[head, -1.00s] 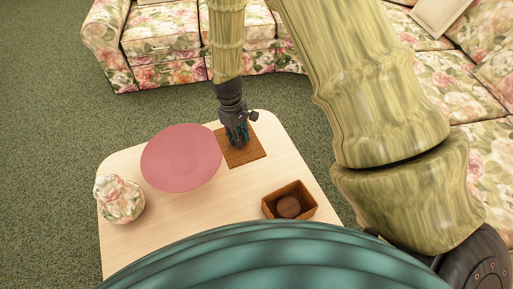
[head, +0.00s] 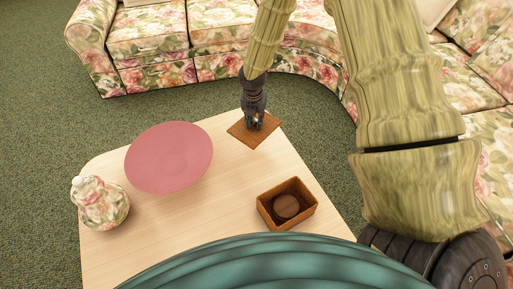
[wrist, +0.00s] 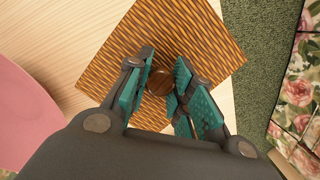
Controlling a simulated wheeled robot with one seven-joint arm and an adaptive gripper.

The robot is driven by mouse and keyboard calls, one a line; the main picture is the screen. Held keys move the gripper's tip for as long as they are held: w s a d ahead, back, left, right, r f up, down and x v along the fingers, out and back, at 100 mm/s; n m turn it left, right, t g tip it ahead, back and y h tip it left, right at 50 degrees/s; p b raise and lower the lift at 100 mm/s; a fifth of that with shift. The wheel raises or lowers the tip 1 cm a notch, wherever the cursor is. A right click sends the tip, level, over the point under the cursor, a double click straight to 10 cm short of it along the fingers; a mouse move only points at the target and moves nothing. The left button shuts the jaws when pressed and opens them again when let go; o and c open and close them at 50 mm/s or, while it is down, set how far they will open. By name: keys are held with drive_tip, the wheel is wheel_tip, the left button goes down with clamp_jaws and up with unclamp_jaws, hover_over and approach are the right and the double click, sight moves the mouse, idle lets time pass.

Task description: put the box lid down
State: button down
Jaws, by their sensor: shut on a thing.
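The box lid (head: 250,138) is a flat, square, woven orange-brown panel at the table's far end. In the wrist view the lid (wrist: 190,30) fills the area under my fingers, with a round dark brown knob (wrist: 159,80) at its middle. My gripper (head: 256,122) points down over the lid, its teal-padded fingers (wrist: 160,84) shut on the knob. I cannot tell whether the lid touches the tabletop. The open box (head: 268,213) stands near the table's right side, with a round brown thing (head: 286,206) inside.
A large pink plate (head: 168,158) lies left of the lid on the pale wooden table (head: 200,215). A floral lidded jar (head: 101,205) stands at the left edge. The middle of the table is clear. Floral sofas (head: 160,45) stand beyond.

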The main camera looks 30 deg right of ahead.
drive_tip(key=shift+w+d+f+n, duration=0.25)
drive_tip(key=shift+d+f+n, duration=0.25)
drive_tip(key=shift+n, duration=0.3)
wheel_tip(320, 180, down, 10)
drive_tip(key=shift+r+b, duration=0.15)
drive_tip(key=shift+b, duration=1.05)
drive_tip(key=c, duration=1.2)
unclamp_jaws()
drive_tip(key=shift+c, duration=0.2)
drive_tip(key=r, duration=0.4)
drive_tip(key=s+r+p, duration=0.1)
drive_tip(key=r, duration=0.3)
drive_tip(key=a+r+p, duration=0.1)
drive_tip(key=r, duration=0.3)
drive_tip(key=shift+s, duration=0.15)
